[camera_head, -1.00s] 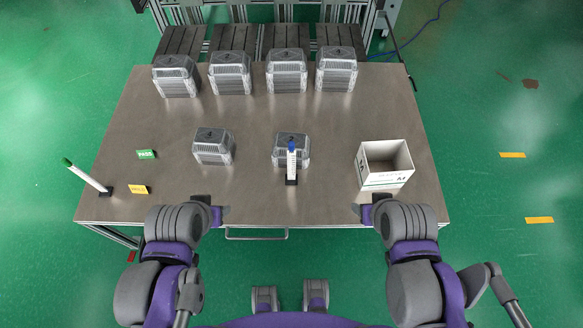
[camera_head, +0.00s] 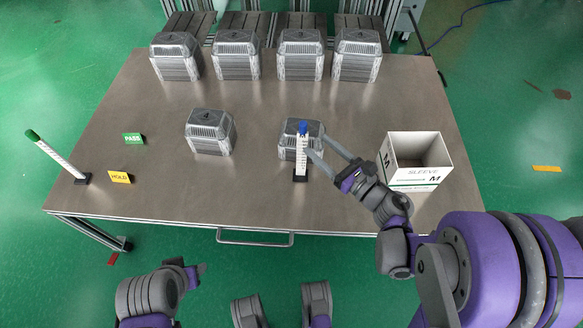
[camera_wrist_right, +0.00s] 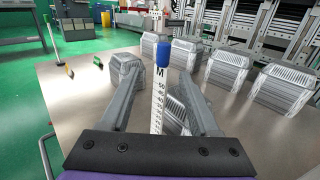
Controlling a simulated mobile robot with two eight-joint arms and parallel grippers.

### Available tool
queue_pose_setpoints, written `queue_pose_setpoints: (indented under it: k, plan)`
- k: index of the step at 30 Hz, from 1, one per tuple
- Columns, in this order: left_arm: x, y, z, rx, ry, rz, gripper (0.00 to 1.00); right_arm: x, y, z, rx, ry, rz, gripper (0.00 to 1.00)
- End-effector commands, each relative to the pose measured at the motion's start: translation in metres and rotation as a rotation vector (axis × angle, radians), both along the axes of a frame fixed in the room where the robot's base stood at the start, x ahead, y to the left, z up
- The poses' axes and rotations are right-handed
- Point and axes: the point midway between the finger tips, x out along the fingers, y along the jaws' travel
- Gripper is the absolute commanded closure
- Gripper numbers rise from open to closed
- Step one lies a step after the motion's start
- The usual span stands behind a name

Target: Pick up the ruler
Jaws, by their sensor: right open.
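A white ruler (camera_head: 301,158) with a blue cap stands upright in a small dark base near the table's front middle. It also shows in the right wrist view (camera_wrist_right: 157,105), with an M under its cap. My right gripper (camera_head: 315,142) is open, with its fingertips close to the ruler's right side in the head view. In the right wrist view the ruler appears between the two fingers, not clamped. A second white ruler (camera_head: 58,158), with a green cap, leans in a dark base at the table's left edge. My left gripper (camera_head: 190,270) is low, off the table's front edge; its jaw opening is unclear.
A foil tray stack (camera_head: 291,147) stands just behind the blue-capped ruler, another (camera_head: 210,132) to its left. Several stacks line the back. A white sleeve box (camera_head: 408,175) stands right of my right gripper. PASS (camera_head: 133,139) and HOLD (camera_head: 120,177) signs stand left.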

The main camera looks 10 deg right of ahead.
Motion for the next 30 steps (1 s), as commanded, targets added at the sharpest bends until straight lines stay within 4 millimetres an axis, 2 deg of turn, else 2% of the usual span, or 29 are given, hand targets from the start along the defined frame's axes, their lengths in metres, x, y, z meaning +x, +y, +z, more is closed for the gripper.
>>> queue_pose_setpoints:
  k: [6, 14, 22, 30]
  plan:
    - [0.0, 0.0, -0.001, 0.0, 0.0, 0.0, 0.5, 0.028, 0.019, 0.0, -0.011, -0.005, 0.014, 0.38]
    - [0.0, 0.0, -0.004, 0.0, 0.001, 0.0, 0.5, 0.05, 0.028, 0.0, -0.009, -0.004, 0.009, 0.38]
    - [0.001, 0.0, -0.011, 0.0, 0.004, 0.0, 0.5, 0.086, 0.043, -0.001, -0.009, -0.004, 0.01, 0.38]
    - [0.001, 0.0, -0.011, 0.0, 0.004, 0.0, 0.5, 0.095, 0.047, 0.0, -0.008, -0.004, 0.008, 0.38]
